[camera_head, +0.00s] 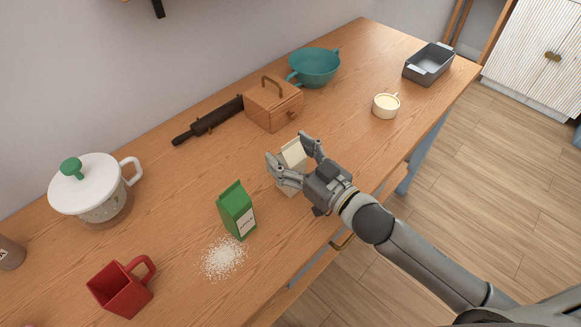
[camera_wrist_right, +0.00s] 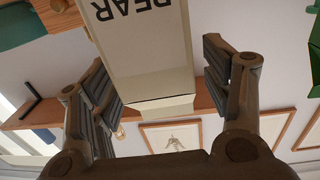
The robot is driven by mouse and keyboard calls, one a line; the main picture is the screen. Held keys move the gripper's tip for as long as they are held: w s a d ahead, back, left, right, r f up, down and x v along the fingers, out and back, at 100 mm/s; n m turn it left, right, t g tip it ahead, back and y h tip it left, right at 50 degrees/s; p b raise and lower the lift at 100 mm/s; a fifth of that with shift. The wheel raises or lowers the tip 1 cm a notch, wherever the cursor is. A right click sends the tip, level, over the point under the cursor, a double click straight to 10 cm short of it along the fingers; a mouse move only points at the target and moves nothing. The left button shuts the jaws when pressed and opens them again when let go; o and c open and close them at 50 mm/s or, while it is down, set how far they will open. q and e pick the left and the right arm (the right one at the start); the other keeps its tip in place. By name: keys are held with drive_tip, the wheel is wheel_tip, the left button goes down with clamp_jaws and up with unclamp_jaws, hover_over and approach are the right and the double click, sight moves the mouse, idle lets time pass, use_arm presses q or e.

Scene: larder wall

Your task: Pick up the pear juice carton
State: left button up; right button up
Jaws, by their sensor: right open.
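The pear juice carton (camera_head: 293,152) is cream-coloured and stands on the wooden counter, partly hidden behind my right gripper (camera_head: 289,149). In the right wrist view, the carton (camera_wrist_right: 148,55) shows large dark "PEAR" lettering, upside down in the picture. My right gripper is open, with one finger on each side of the carton. My left gripper is not in view.
A green carton (camera_head: 236,210) stands close by on the left, with spilled white grains (camera_head: 223,258) before it. A wooden box (camera_head: 273,105) stands behind. A cream cup (camera_head: 385,106), teal colander (camera_head: 315,67), white pot (camera_head: 88,186) and red mug (camera_head: 120,290) are farther off.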

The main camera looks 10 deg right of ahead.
clamp_jaws()
idle(0.3)
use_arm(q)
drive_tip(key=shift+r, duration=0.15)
use_arm(e)
drive_tip(key=shift+r, duration=0.15)
